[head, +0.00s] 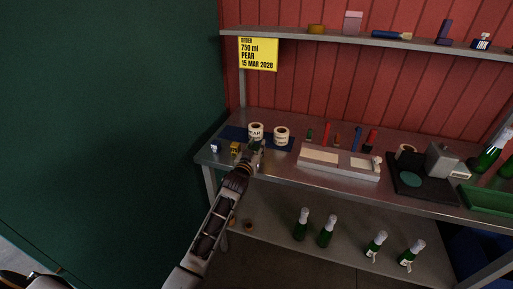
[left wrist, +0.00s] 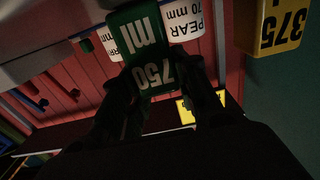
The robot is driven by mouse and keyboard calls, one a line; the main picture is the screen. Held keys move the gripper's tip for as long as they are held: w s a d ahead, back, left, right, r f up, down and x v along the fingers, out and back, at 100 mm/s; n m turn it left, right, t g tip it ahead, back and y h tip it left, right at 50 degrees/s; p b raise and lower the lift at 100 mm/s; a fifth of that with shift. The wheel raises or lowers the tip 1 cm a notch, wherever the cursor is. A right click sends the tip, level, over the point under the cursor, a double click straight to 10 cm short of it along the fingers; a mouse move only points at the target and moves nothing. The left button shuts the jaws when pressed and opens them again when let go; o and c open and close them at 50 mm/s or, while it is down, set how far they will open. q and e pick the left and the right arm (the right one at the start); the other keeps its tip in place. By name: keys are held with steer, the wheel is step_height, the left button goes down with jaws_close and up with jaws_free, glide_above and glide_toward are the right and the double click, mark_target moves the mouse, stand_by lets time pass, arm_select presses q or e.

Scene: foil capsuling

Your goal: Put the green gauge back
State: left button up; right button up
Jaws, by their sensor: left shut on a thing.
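A blue block (head: 215,145) stands further left. My right gripper is out of view.
Two label rolls (head: 256,131) (head: 281,136) stand behind the gripper on a dark blue mat (head: 234,132). A pale long fixture (head: 338,168) lies to the right, with several small coloured items behind it. A yellow sign (head: 258,54) hangs above. Several bottles (head: 326,232) stand on the lower shelf.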

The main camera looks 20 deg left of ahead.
mark_target(255, 149)
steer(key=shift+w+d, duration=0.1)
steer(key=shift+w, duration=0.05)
arm_select(q)
steer(key=shift+f, duration=0.15)
steer(key=o, duration=1.1)
steer(key=shift+s, duration=1.85)
steer(key=shift+s+a, duration=0.1)
steer(key=shift+s, duration=1.7)
steer(key=shift+s+a+r, duration=0.1)
steer(key=shift+s, duration=1.1)
steer(key=shift+s+r, duration=0.1)
steer(key=shift+s, duration=1.05)
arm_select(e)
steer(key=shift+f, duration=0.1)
